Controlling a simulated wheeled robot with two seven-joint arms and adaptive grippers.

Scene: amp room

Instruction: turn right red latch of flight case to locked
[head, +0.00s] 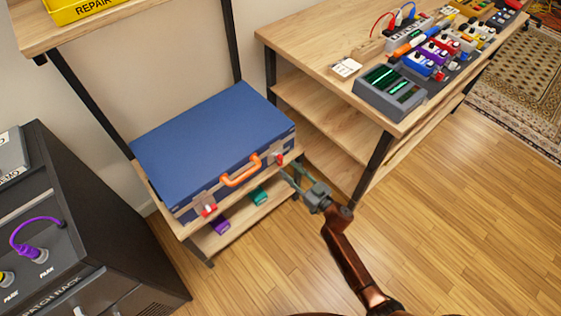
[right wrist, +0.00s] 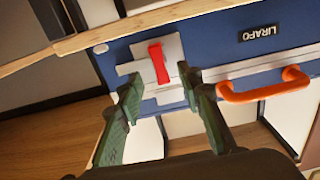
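The blue flight case (head: 212,140) lies on a wooden shelf, its front with an orange handle (head: 241,171) facing me. Its right red latch (head: 279,159) is near the right end of that front; the left red latch (head: 209,210) is near the other end. My right gripper (head: 291,176) is just in front of the right latch. In the right wrist view, the red latch (right wrist: 158,62) on its metal plate lies just beyond my spread green fingers (right wrist: 163,91). The fingers are open, with nothing between them; contact is not visible. My left gripper is not in view.
A wooden bench (head: 315,50) with pedals and a grey device (head: 388,93) stands at the right. A dark patch rack (head: 75,230) stands at the left. Purple (head: 220,226) and teal (head: 259,196) items lie on the shelf below the case. The floor (head: 450,220) at right is clear.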

